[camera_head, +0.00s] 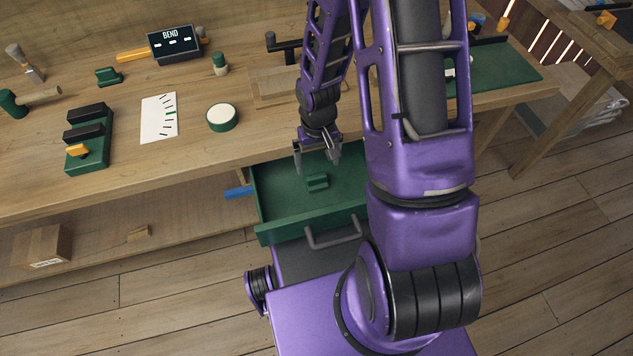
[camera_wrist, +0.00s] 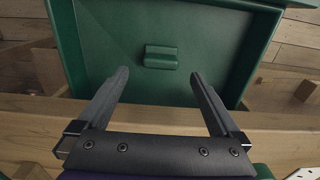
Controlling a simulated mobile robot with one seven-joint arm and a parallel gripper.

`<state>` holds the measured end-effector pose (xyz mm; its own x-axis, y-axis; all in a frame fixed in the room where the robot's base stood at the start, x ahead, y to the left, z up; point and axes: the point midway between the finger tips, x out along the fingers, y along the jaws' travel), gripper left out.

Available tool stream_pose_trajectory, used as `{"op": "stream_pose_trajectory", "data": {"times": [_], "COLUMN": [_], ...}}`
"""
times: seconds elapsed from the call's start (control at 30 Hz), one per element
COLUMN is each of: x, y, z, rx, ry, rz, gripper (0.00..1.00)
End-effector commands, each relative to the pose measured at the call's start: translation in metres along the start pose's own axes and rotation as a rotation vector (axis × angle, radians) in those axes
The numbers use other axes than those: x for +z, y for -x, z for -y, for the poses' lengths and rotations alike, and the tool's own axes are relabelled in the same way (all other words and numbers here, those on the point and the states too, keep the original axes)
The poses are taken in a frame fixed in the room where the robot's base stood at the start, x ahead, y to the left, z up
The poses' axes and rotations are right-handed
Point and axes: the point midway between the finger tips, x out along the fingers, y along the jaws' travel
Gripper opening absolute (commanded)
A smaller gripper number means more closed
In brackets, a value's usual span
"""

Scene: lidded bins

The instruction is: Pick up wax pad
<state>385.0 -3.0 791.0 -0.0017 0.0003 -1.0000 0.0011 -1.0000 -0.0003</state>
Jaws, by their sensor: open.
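My gripper (camera_head: 317,163) is open and empty, pointing down over the pulled-out green drawer (camera_head: 283,217). A small green block with a raised middle (camera_head: 317,181) lies on the drawer floor, just beyond my fingertips. In the wrist view, the block (camera_wrist: 160,57) shows slightly ahead of the gap between my open fingers (camera_wrist: 158,74), and nothing touches it. A round green dish with a pale top (camera_head: 222,117) stands on the bench left of my gripper. No label shows which of these is the wax pad.
The wooden bench (camera_head: 200,165) overhangs the drawer's back. On the bench are a white marked card (camera_head: 159,118), a green rack (camera_head: 90,150) and a "BEND" display (camera_head: 174,45). The drawer floor around the block is clear.

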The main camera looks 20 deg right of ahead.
Motion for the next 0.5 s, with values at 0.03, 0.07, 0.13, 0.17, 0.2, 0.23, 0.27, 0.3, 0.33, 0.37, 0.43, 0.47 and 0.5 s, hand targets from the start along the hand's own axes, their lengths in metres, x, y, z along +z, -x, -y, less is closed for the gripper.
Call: {"op": "stream_pose_trajectory", "data": {"times": [0.03,0.07,0.13,0.17,0.2,0.23,0.27,0.3,0.33,0.37,0.43,0.47,0.5], "x": [0.000,0.000,-0.001,-0.001,-0.001,-0.001,-0.001,-0.001,-0.001,-0.001,-0.002,-0.003,-0.004], "y": [-0.009,-0.012,-0.018,-0.019,-0.021,-0.022,-0.024,-0.028,-0.031,-0.035,-0.046,-0.050,-0.056], "z": [0.001,0.001,0.000,0.000,0.000,0.000,0.000,0.000,0.001,0.001,0.002,0.002,0.002], "rx": [0.000,0.000,0.000,0.000,0.000,0.000,0.000,0.000,0.000,0.000,0.000,0.000,0.000], "ry": [0.002,0.001,-0.001,-0.001,-0.001,-0.001,-0.001,-0.001,0.000,0.001,0.001,0.001,0.000], "rz": [0.001,0.001,0.000,-0.001,-0.002,-0.002,-0.001,0.000,0.001,0.001,0.002,0.002,0.002], "gripper": [1.00,1.00,1.00,1.00,1.00,1.00,1.00,1.00,1.00,1.00,1.00,1.00,1.00]}}
